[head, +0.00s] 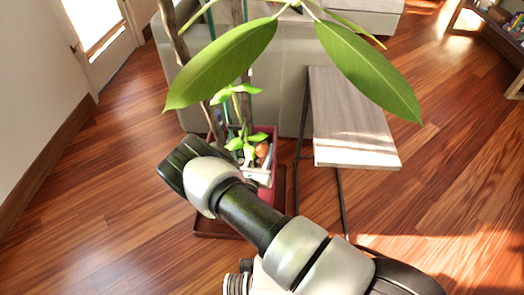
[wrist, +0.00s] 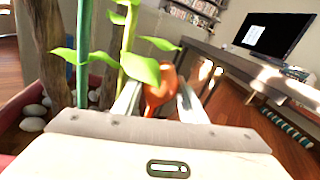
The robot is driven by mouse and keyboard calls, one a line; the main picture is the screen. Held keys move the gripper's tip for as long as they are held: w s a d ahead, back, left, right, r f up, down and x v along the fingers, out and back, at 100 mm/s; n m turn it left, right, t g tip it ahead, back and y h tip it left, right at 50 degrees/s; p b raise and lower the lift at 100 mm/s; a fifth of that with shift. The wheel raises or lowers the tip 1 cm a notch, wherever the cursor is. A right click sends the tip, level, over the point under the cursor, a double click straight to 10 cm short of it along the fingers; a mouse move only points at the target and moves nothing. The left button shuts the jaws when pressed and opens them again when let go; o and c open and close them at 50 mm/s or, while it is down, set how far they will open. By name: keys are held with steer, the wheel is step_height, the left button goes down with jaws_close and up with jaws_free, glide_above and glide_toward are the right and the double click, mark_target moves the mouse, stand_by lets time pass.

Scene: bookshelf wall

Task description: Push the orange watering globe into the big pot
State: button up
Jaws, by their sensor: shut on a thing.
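The orange watering globe (head: 262,150) shows as a small round orange shape among the plant's stems, just beyond my gripper (head: 258,172). In the wrist view the orange globe (wrist: 158,90) is between the two fingers of my gripper (wrist: 157,98), which is shut on it. Its lower part is hidden by the fingers and the gripper body. The big pot (head: 272,134) is red and square and holds a tall plant; my arm covers much of its front. I cannot tell how deep the globe sits in the soil.
Large leaves (head: 225,65) hang over the pot. Stems and a thick trunk (wrist: 48,40) stand close to my gripper, with white stones (wrist: 33,124) in the pot. A narrow wooden table (head: 350,115) stands right of it, and a grey sofa (head: 285,80) behind. The left floor is clear.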

mark_target(262, 160)
steer(key=shift+f, duration=5.7)
steer(key=o, duration=1.4)
steer(key=shift+o, duration=0.3)
steer(key=shift+a, duration=0.25)
steer(key=shift+c, duration=0.4)
